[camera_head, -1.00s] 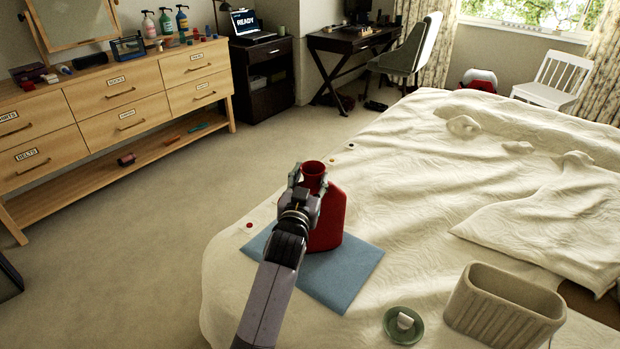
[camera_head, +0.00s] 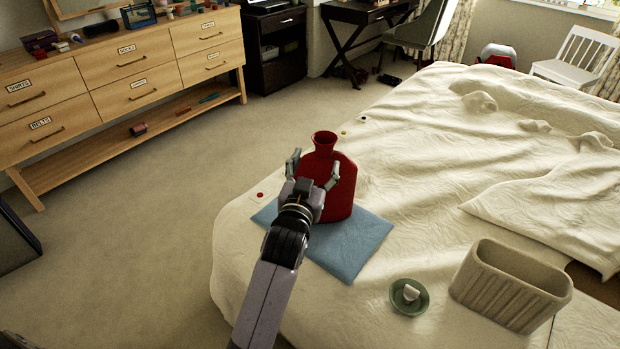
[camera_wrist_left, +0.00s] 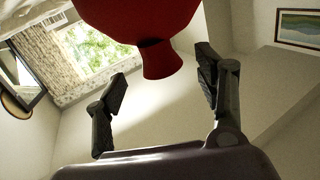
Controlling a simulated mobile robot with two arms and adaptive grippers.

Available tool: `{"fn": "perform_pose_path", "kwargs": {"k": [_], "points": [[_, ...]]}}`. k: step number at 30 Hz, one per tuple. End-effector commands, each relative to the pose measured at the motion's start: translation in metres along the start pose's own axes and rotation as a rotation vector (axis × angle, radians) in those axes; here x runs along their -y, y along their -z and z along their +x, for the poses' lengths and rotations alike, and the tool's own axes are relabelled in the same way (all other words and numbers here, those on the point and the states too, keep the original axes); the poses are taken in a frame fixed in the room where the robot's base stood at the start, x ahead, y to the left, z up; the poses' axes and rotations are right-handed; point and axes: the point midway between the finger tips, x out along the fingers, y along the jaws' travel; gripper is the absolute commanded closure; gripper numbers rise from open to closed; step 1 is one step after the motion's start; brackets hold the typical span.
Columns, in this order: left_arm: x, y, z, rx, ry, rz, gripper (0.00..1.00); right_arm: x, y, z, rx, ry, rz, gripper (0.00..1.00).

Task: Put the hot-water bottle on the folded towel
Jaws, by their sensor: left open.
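The red hot-water bottle (camera_head: 339,185) stands upright on the blue folded towel (camera_head: 345,248) on the bed. In the left wrist view the bottle (camera_wrist_left: 150,15) shows at the top, its neck pointing down between the fingers. My left gripper (camera_head: 313,170) is open, with its fingers apart on the near side of the bottle. In the left wrist view the gripper (camera_wrist_left: 160,85) has clear gaps between both fingers and the bottle's neck. The bottle's lower near side is partly hidden by my gripper. My right gripper is not in view.
A ribbed beige basket (camera_head: 510,288) and a green dish (camera_head: 409,297) with a white item stand on the bed to the right of the towel. A wooden dresser (camera_head: 130,85) is at the back left. The carpet between bed and dresser is clear.

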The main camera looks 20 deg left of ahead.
Motion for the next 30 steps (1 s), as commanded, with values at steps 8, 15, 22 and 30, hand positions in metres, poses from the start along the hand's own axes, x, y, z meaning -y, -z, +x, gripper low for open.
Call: {"fn": "perform_pose_path", "kwargs": {"k": [8, 15, 22, 30], "points": [[0.000, -0.001, -0.046, 0.001, 0.000, -0.001, 0.36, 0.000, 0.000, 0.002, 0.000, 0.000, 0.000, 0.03], [0.000, 0.001, -0.054, 0.000, 0.000, -0.001, 0.36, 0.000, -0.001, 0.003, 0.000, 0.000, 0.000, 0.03], [0.000, 0.000, -0.053, 0.000, 0.000, 0.000, 0.36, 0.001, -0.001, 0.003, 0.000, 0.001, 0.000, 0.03], [0.005, -0.028, -0.068, 0.105, -0.008, 0.003, 0.36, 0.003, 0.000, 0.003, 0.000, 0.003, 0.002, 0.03]]}}
